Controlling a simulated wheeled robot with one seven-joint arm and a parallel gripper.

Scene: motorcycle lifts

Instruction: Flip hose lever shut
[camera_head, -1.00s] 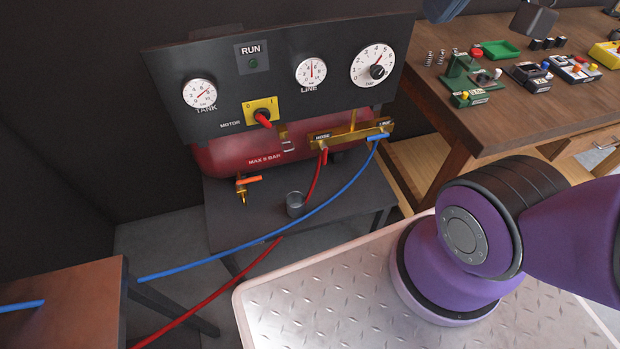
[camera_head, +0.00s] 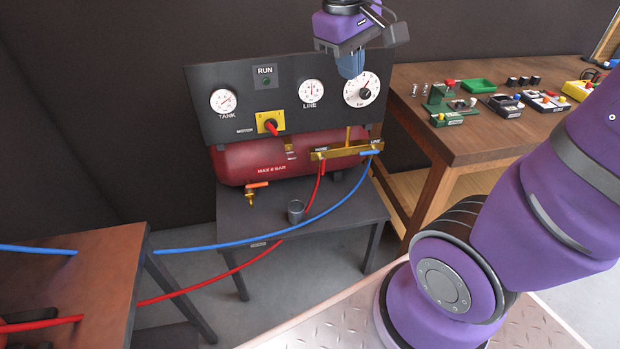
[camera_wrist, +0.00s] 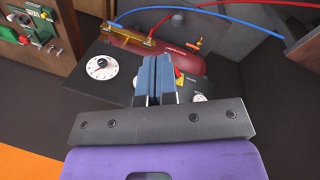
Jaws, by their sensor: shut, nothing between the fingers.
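The brass manifold (camera_head: 345,151) sits on the front of the red tank, with outlets labelled HOSE and LINE. At the HOSE outlet a small red lever (camera_head: 322,162) appears to point down along the red hose; its exact pose is too small to be sure of. At the LINE outlet a blue lever (camera_head: 370,152) lies roughly crosswise. My gripper (camera_head: 350,72) is above the manifold, in front of the panel's upper right, with its blue fingers shut and empty. In the wrist view my fingers (camera_wrist: 154,80) are together, and the manifold (camera_wrist: 125,36) shows beyond them.
The black gauge panel (camera_head: 295,95) carries dials and a yellow motor switch with a red knob (camera_head: 271,126). A metal cup (camera_head: 296,210) and an orange-handled drain valve (camera_head: 256,186) are below. Red and blue hoses cross to the left table (camera_head: 95,285). A wooden bench (camera_head: 450,145) stands right.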

